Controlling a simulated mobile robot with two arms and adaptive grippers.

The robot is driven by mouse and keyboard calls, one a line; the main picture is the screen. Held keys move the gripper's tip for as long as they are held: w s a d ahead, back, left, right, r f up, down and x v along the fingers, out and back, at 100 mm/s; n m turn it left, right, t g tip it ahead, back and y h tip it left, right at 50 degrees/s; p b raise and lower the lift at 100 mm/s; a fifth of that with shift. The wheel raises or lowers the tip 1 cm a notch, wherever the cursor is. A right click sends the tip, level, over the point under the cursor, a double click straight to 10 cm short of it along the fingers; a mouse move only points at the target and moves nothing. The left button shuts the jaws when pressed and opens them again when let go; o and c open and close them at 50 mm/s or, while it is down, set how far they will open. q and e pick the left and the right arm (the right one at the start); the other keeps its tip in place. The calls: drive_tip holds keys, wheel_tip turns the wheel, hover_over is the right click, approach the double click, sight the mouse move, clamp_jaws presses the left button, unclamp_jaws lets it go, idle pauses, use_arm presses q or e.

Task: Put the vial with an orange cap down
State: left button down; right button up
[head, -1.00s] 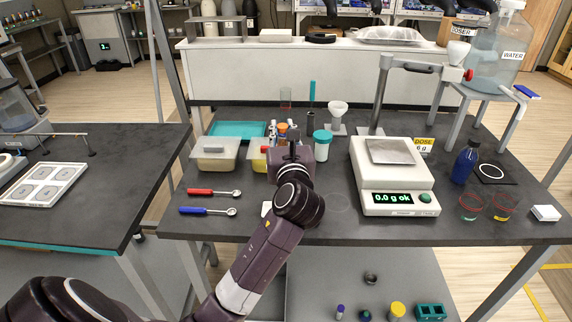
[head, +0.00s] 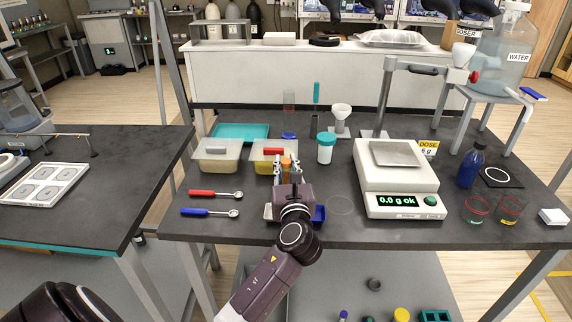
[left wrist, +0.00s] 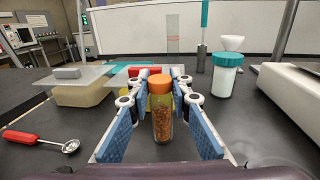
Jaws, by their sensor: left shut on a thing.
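The vial with an orange cap (left wrist: 161,110) is a clear, upright cylinder with orange-brown grains inside. In the left wrist view it stands between the blue pads of my left gripper (left wrist: 160,132), which is shut on it. In the head view the vial (head: 286,165) shows small between the fingertips of my left gripper (head: 287,168), in front of the container with a red block on its lid. I cannot tell whether the vial's base touches the table. My right gripper is not in view.
A container with a red block (head: 273,151) and another with a grey block (head: 216,148) stand behind and left. A teal-capped jar (head: 326,146) and a scale (head: 397,180) stand right. Two spoons (head: 215,194) lie left. A blue item (head: 318,214) is partly hidden by my gripper.

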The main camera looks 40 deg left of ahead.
use_arm(q)
drive_tip(key=c, duration=1.8)
unclamp_jaws()
drive_tip(key=shift+f, duration=0.1)
drive_tip(key=shift+o, duration=0.2)
drive_tip(key=b+v, duration=0.1)
drive_tip(key=v, duration=1.1)
drive_tip(key=shift+d, duration=0.1)
